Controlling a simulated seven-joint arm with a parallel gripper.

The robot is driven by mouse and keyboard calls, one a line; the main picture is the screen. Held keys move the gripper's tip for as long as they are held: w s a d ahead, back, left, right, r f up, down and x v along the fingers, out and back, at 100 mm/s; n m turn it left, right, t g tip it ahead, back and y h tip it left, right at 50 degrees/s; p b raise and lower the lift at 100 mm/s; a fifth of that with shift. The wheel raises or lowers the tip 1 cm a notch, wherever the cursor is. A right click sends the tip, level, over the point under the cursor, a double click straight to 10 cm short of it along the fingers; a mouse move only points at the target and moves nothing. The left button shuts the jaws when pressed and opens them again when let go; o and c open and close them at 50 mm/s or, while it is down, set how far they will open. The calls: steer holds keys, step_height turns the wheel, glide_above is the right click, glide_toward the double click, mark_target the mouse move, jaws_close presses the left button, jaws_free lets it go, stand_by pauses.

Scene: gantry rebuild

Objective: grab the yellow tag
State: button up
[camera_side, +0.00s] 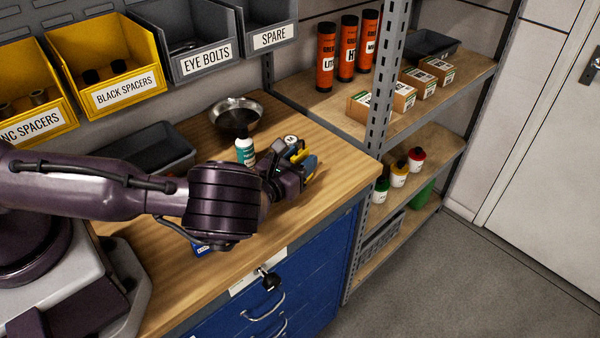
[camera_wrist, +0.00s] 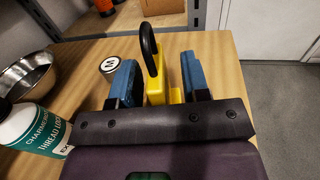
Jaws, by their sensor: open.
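The yellow tag (camera_wrist: 156,88), with a black loop at its top, stands upright on the wooden bench in the wrist view. My gripper (camera_wrist: 160,72) is open, with one blue-padded finger on each side of the tag. The left finger is close to the tag; I cannot tell if they touch. A gap shows on the right side. In the side view my gripper (camera_side: 300,168) is low over the bench near its right end, and the yellow tag (camera_side: 298,155) is partly hidden by it.
A white-and-teal thread-lock bottle (camera_side: 245,151) and a metal bowl (camera_side: 238,116) stand left of and behind my gripper. A white-topped round item (camera_wrist: 110,64) is just beyond the left finger. A grey tray (camera_side: 158,147) lies farther left. The bench edge and shelf post (camera_side: 378,120) are on the right.

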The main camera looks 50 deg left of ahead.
steer(key=shift+c, duration=0.4)
jaws_close()
